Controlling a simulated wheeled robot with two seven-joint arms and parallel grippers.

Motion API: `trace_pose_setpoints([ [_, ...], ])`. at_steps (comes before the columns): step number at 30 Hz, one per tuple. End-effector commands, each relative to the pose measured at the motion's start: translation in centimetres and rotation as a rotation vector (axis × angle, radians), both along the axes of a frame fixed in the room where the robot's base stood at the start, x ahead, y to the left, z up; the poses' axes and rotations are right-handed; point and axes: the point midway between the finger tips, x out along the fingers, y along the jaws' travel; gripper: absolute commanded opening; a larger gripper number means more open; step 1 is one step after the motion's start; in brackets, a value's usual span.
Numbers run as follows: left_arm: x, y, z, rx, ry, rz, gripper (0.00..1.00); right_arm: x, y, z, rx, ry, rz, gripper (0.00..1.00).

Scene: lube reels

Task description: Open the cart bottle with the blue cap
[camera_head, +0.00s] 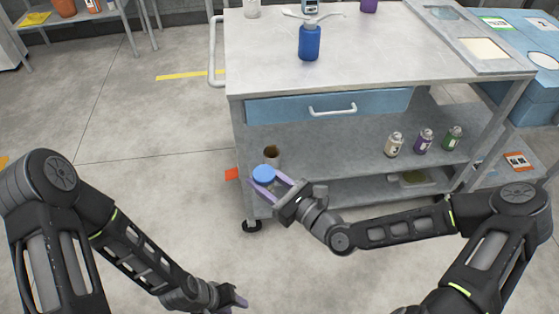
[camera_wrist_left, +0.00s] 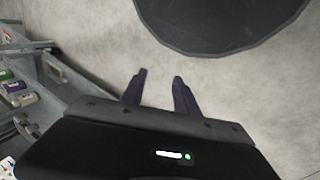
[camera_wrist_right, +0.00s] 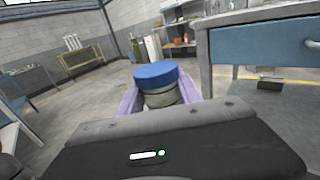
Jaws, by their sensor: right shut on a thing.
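My right gripper (camera_head: 264,180) is shut on a round blue cap (camera_head: 264,173) in front of the cart's lower shelf. The right wrist view shows the blue cap (camera_wrist_right: 156,73) between the fingers. A grey-green round body (camera_wrist_right: 163,97) shows under it; I cannot tell whether the two are joined. A pale, open-topped bottle (camera_head: 272,161) with a brown inside stands just behind the cap, at the shelf's left end. My left gripper (camera_head: 240,299) is low over the floor, away from the cart. Its fingers (camera_wrist_left: 156,88) are apart and empty in the left wrist view.
The cart (camera_head: 370,60) has a blue drawer (camera_head: 290,107) above the shelf. A blue bottle (camera_head: 309,42) stands on its top. Several small bottles, one purple (camera_head: 424,141), stand at the shelf's right.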

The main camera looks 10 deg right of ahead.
Motion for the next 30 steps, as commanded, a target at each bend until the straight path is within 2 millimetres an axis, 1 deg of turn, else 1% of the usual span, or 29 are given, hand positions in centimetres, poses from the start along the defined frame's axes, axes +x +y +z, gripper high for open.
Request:
trace_pose_setpoints([
  [3, 0.0, 0.0, 0.0, 0.000, 0.000, 0.000, 0.36, -0.3, 0.5, -0.2, 0.000, 0.000, 0.024, 0.00],
  [11, 0.0, 0.0, 0.0, 0.000, 0.000, 0.000, 0.37, -0.4, 0.6, -0.3, -0.001, 0.000, 0.027, 0.00],
  [14, 0.2, 0.0, 0.0, 0.002, -0.004, -0.008, 0.45, -0.4, 0.6, -0.3, -0.001, -0.001, 0.026, 0.00],
  [17, 1.0, 0.1, 0.0, 0.010, -0.019, -0.050, 0.54, -0.4, 0.6, -0.2, -0.001, -0.001, 0.026, 0.00],
  [20, 3.0, 0.2, 0.1, 0.030, -0.054, -0.145, 0.62, -0.4, 0.5, -0.2, -0.001, -0.001, 0.026, 0.00],
  [23, 6.0, 0.4, 0.6, 0.060, -0.108, -0.300, 0.70, -0.4, 0.5, -0.2, -0.001, -0.001, 0.026, 0.00],
  [25, 8.8, 0.3, 1.5, 0.086, -0.154, -0.440, 0.76, -0.4, 0.5, -0.2, -0.001, -0.001, 0.026, 0.00],
  [28, 13.0, 0.0, 3.6, 0.129, -0.224, -0.663, 0.76, -0.4, 0.5, -0.2, -0.001, -0.001, 0.025, 0.00],
  [29, 14.4, -0.2, 4.4, 0.143, -0.246, -0.732, 0.76, -0.4, 0.5, -0.2, -0.001, -0.001, 0.025, 0.00],
  [30, 16.1, -0.5, 5.7, 0.161, -0.275, -0.825, 0.76, -0.4, 0.5, -0.2, -0.001, -0.001, 0.025, 0.00],
])
